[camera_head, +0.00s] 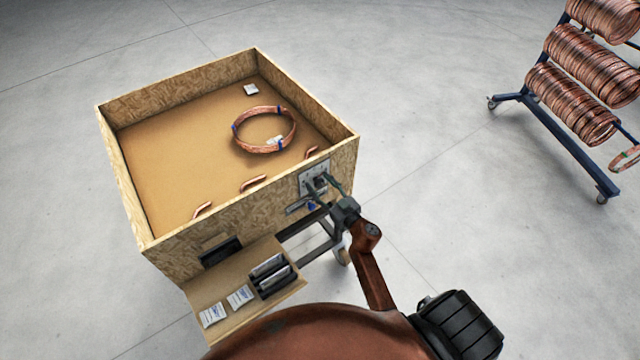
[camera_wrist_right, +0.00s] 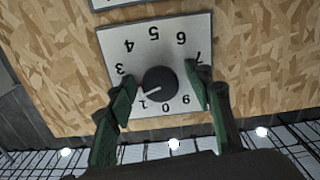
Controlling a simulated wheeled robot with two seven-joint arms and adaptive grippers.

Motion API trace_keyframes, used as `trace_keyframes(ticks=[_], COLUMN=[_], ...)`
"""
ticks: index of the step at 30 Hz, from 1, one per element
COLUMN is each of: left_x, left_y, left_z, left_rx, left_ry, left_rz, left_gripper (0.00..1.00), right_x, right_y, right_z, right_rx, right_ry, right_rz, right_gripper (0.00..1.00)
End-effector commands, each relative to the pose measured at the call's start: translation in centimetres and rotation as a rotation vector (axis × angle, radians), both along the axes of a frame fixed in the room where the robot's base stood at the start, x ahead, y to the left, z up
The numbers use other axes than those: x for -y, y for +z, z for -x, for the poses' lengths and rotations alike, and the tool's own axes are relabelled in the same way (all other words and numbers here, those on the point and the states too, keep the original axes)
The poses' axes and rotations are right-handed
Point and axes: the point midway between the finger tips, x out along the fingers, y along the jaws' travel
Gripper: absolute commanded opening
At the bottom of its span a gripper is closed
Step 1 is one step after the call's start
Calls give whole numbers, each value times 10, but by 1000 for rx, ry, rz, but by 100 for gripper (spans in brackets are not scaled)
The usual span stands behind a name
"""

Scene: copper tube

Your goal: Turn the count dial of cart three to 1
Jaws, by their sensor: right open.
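The count dial (camera_wrist_right: 160,82) is a dark round knob on a pale plate (camera_wrist_right: 178,30) with numerals, which appear upside down in the right wrist view. Its white pointer line is turned to the lower left, roughly between the 1 and the spot where the left finger hides the plate. My right gripper (camera_wrist_right: 163,88) is open, with one green-padded finger on each side of the knob; I cannot tell whether either touches it. In the head view, my right gripper (camera_head: 323,189) is at the plate on the wooden cart's (camera_head: 227,222) front wall. My left gripper is not in view.
A copper coil (camera_head: 238,142) and several bent tube ends lie in the cart. A shelf (camera_head: 224,322) with cards and dark holders juts from its front. A blue rack (camera_head: 563,139) of copper coils stands at the right. Grey floor between them is clear.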

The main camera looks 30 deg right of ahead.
Motion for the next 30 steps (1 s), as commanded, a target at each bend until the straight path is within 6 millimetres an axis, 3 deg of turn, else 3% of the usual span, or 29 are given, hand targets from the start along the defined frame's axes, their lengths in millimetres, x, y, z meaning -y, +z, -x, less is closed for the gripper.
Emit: trace_keyframes(ticks=[9,27,30], left_x=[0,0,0], left_y=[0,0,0], left_z=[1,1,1], left_rx=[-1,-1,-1], left_ry=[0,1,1], left_rz=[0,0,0], left_gripper=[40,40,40], right_x=[0,0,0], right_y=[0,0,0], right_z=[-3,-3,-3], right_rx=[0,0,0], right_ry=[0,0,0], right_rz=[0,0,2], right_gripper=[47,6,5])
